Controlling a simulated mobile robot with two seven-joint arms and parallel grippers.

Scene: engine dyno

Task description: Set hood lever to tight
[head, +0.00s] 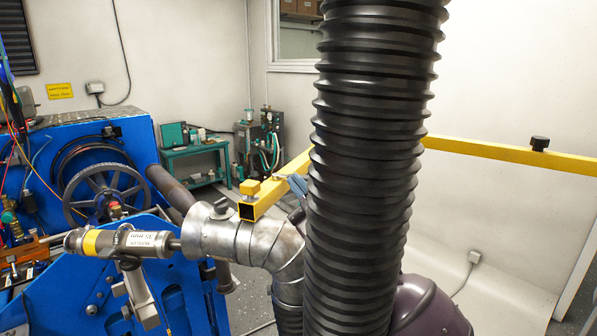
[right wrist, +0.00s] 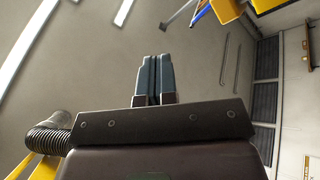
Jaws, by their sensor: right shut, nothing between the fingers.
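The silver exhaust hood (head: 205,235) sits over the end of a tailpipe with a yellow band (head: 90,242), left of centre in the head view. A small dark part (head: 221,207) shows on top of the hood; I cannot tell whether it is the lever or how it is set. My right gripper (head: 297,184) is above and right of the hood, beside the yellow boom and partly behind the black hose. In the right wrist view its blue-grey fingers (right wrist: 154,77) are together and empty. My left gripper is not in view.
A thick black corrugated hose (head: 365,150) fills the middle and hides what is behind it. A yellow boom (head: 500,153) crosses behind, with a yellow knob (head: 250,187) near its end. A blue dyno frame (head: 100,285) with a handwheel (head: 103,193) stands left.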

